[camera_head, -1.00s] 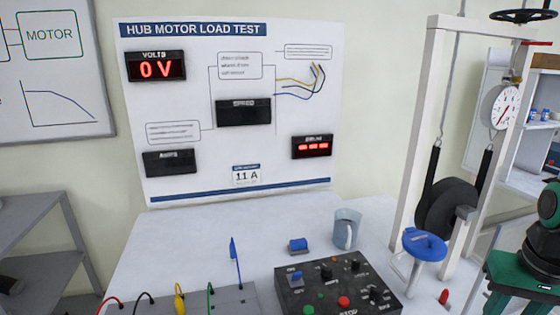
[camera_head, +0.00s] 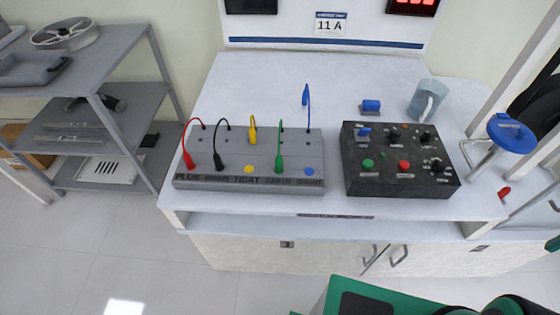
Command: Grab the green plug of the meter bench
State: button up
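The green plug (camera_head: 279,164) is on the grey meter bench (camera_head: 211,146), toward its right part, with a thin green lead rising behind it. A red plug (camera_head: 188,160), a black plug (camera_head: 219,162) and a yellow plug (camera_head: 253,136) are to its left, each with a lead. A blue plug (camera_head: 306,96) stands up behind the bench's right end on a blue lead. Labels run along the bench's front edge, with a yellow and a blue dot near it. My gripper is not clearly visible; only green and black parts of my own body show at the bottom right.
A black control box (camera_head: 399,162) with knobs and buttons stands right of the bench. A small blue block (camera_head: 371,105) and a mug (camera_head: 427,98) are behind it. A blue-topped stand (camera_head: 511,134) is at the right. The worktop's back left is clear. Grey shelves (camera_head: 110,90) stand left.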

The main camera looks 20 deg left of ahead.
aim_at(279, 160)
jog(key=z, duration=1.25)
jog(key=k, duration=1.05)
jog(key=u, duration=0.5)
